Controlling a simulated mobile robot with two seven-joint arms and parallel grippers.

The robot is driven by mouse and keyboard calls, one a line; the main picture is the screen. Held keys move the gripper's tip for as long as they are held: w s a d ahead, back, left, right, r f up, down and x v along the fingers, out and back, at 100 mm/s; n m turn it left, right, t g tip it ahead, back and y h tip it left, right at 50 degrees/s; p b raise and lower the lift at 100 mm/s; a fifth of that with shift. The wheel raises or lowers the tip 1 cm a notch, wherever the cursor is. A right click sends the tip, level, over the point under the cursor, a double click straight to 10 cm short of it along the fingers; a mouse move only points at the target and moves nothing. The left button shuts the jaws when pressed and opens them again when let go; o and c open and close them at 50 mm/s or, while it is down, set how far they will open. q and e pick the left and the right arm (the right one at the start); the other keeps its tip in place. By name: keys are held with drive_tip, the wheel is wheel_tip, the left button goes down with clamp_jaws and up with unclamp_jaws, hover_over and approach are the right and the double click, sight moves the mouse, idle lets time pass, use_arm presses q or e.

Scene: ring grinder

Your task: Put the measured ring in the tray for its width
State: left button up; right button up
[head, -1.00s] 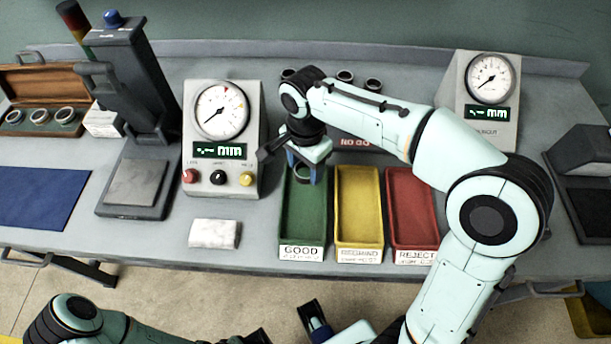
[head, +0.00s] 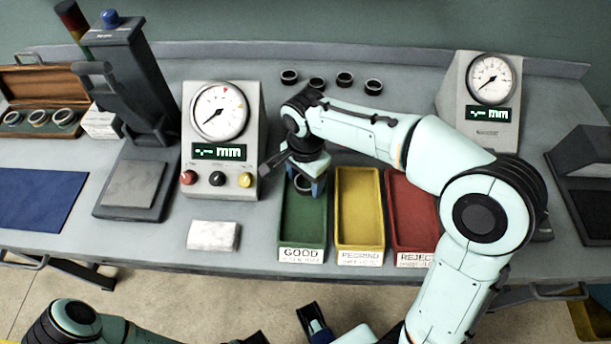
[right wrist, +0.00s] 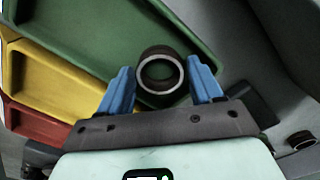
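A dark ring with a bright rim (head: 303,183) is between the blue fingers of my right gripper (head: 305,181). The right wrist view also shows the ring (right wrist: 160,76), with the fingers close against both its sides, and it looks held above the tray floor. The ring is over the far part of the green GOOD tray (head: 301,225). The yellow REGRIND tray (head: 359,215) and the red REJECT tray (head: 410,215) stand to its right, the latter partly behind my arm. My left gripper (head: 318,322) is partly cut off at the bottom edge; its opening is unclear.
Several rings (head: 344,79) stand at the back of the bench. A dial gauge (head: 221,140) reading "-.-- mm" is left of the trays, with a white block (head: 214,235) in front. Another gauge (head: 485,100) is at the back right. A dark stand (head: 135,110) rises on the left.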

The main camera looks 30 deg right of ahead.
drive_tip(key=shift+r, duration=0.1)
wheel_tip(320, 180, up, 12)
drive_tip(key=p, duration=0.2)
drive_tip(key=shift+p, duration=0.3)
idle(0.4)
